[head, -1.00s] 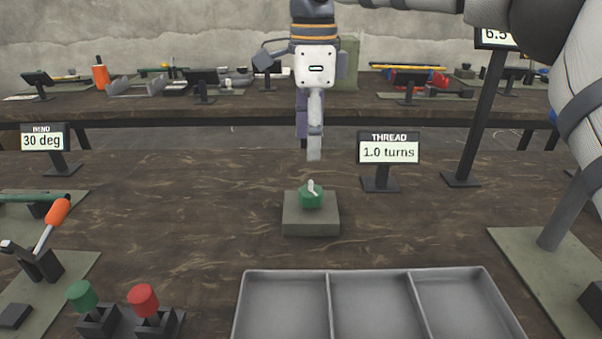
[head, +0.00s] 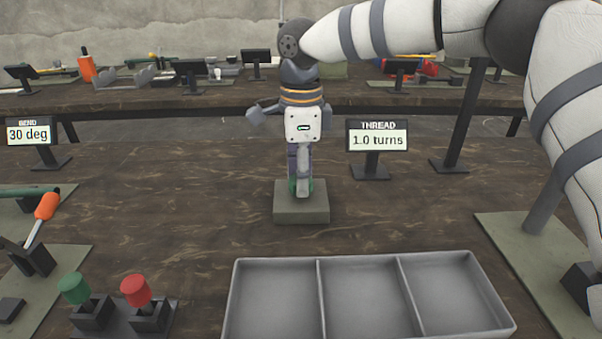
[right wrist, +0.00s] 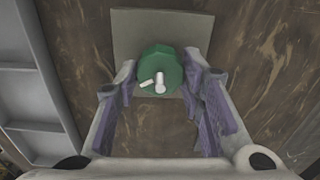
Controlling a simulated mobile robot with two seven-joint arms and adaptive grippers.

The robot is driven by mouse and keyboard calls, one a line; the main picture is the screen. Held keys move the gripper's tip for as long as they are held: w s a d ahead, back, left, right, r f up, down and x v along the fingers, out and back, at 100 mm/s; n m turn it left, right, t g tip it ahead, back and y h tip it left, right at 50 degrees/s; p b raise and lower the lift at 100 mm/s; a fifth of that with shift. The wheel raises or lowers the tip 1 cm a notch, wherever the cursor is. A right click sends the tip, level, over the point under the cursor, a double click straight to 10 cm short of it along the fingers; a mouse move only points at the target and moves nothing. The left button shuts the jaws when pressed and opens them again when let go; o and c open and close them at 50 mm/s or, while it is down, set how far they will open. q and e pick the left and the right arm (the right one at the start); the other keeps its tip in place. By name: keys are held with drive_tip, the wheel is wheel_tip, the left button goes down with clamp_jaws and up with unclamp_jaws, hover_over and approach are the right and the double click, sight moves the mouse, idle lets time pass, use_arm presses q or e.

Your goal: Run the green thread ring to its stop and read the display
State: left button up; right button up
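The green thread ring (right wrist: 160,72) sits on a square grey-green block (head: 302,212) in the middle of the table. A pale pin and a small white mark show on its top in the right wrist view. In the head view the ring (head: 292,186) is mostly hidden behind my right gripper (head: 303,188). In the right wrist view the right gripper's purple-padded fingers (right wrist: 162,90) are open, one on each side of the ring, with gaps between. The THREAD display (head: 377,140) stands behind and to the right of the block and reads 1.0 turns. My left gripper is not in view.
A grey three-compartment tray (head: 322,295) lies in front, empty. A green knob (head: 74,288) and a red knob (head: 136,290) stand at front left. An orange-handled lever (head: 46,207) and the 30 deg display (head: 29,134) are at left. Bare table surrounds the block.

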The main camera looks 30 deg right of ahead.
drive_tip(key=shift+s+r+m+p, duration=0.1)
drive_tip(key=shift+r+m+p, duration=0.15)
drive_tip(key=shift+m, duration=0.25)
drive_tip(key=shift+r+m+p, duration=0.1)
drive_tip(key=shift+m+p, duration=0.2)
drive_tip(key=shift+m, duration=0.2)
drive_tip(key=shift+f+m, duration=0.2)
drive_tip(key=shift+m, duration=0.1)
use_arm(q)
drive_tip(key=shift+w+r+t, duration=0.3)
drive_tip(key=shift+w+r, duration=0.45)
use_arm(e)
drive_tip(key=shift+f, duration=0.15)
drive_tip(key=o, duration=1.1)
drive_tip(key=shift+o, duration=0.2)
wheel_tip(320, 180, up, 12)
